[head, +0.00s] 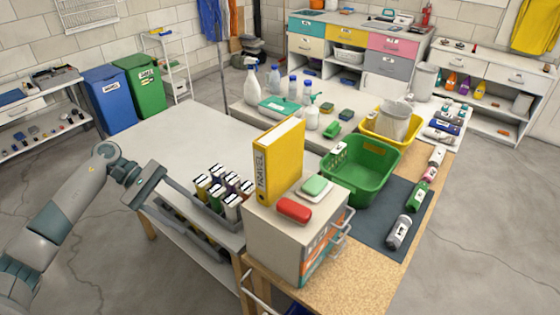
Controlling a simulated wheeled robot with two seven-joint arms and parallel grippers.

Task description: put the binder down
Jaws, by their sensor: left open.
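The yellow binder (280,160), with "TRAVEL" on its spine, stands upright on top of a pale box-like cabinet (275,235). A red item (294,210) and a green-and-white item (315,188) lie beside it on the same top. My left gripper (226,229) is left of the cabinet and below the binder in the picture. Its long dark fingers are spread wide and hold nothing that I can see. The binder is clear of the fingers. My right gripper is out of view.
Several white-capped containers (222,190) stand near my left fingers; whether they touch cannot be told. A green basket (361,178) and yellow tub (388,128) stand right of the binder. Bottles (251,90) stand behind it. The pale table (165,130) at left has free room.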

